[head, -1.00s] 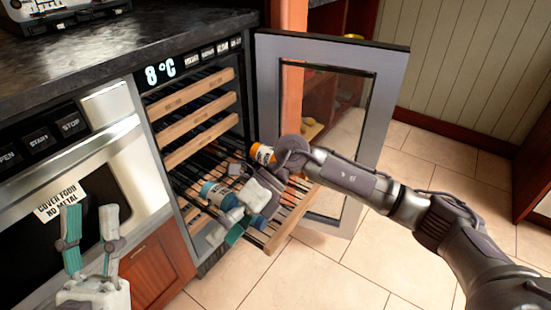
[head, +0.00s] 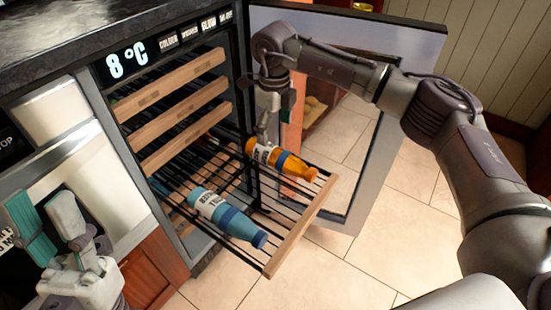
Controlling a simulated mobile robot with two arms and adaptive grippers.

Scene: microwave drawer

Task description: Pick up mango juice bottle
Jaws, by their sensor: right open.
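An orange bottle (head: 290,164) with an orange and blue wrap and a white label, apparently the mango juice, lies on its side on the pulled-out bottom wire shelf (head: 313,219). Its neck points to the right. My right gripper (head: 264,132) is open and points down at the label end of this bottle; it covers part of that end, and I cannot tell whether it touches. A blue bottle (head: 228,216) with a white label lies on the same shelf, to the left and nearer. My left gripper (head: 48,212) is open and empty at the lower left, away from the bottles.
The cooler's glass door (head: 352,190) stands open right behind the shelf and my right arm. Wooden-fronted racks (head: 180,115) are pushed in above the shelf. A dark countertop (head: 60,45) and a microwave front are at the left. Tiled floor is free in front.

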